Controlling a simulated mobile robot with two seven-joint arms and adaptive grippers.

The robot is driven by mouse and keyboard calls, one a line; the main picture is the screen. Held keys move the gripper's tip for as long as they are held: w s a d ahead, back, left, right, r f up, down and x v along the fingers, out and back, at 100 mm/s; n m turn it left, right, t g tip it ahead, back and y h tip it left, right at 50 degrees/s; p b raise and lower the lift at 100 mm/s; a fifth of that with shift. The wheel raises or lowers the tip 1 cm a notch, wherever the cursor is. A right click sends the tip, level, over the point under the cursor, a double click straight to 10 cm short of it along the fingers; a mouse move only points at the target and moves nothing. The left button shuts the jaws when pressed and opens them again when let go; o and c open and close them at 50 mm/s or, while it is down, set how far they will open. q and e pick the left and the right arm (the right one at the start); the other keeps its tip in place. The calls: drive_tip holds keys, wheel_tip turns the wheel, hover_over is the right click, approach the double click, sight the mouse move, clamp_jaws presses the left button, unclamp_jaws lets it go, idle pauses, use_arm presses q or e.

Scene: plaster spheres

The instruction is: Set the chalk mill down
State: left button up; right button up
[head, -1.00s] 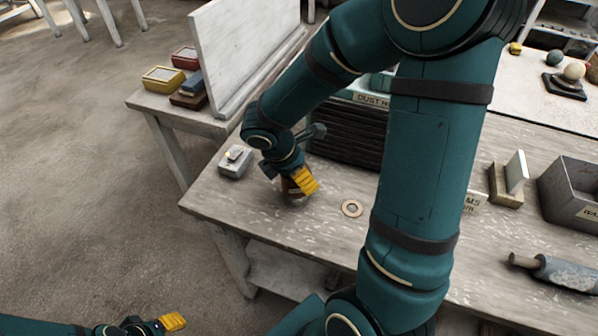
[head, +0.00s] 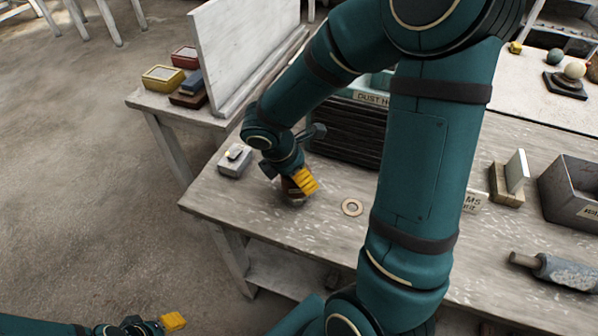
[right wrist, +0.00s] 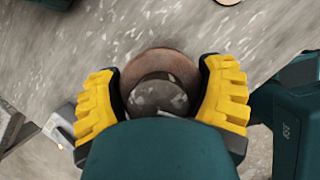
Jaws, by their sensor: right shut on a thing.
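The chalk mill (right wrist: 158,95), a round brown body with a grey disc-like top, sits between the yellow fingers of my right gripper (right wrist: 165,88) in the right wrist view. The fingers are shut on it from both sides. In the head view the right gripper (head: 304,182) is low at the near left part of the workbench (head: 250,205), and part of the brown mill (head: 290,189) shows beside the yellow finger. The mill looks upright at the bench top; whether its base touches is hidden. My left gripper (head: 170,322) is low at the bottom left, away from the bench, its opening unclear.
A dark slatted box (head: 345,135) is behind. A grey bin (head: 575,195) and a roller-like tool (head: 560,270) are at the right.

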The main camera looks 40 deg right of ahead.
drive_tip(key=shift+f+b, duration=0.35)
drive_tip(key=shift+f, duration=0.15)
drive_tip(key=o, duration=1.2)
drive_tip(key=shift+r, duration=0.1)
drive_tip(key=shift+r+p, duration=1.9)
drive_tip(key=shift+r, duration=0.1)
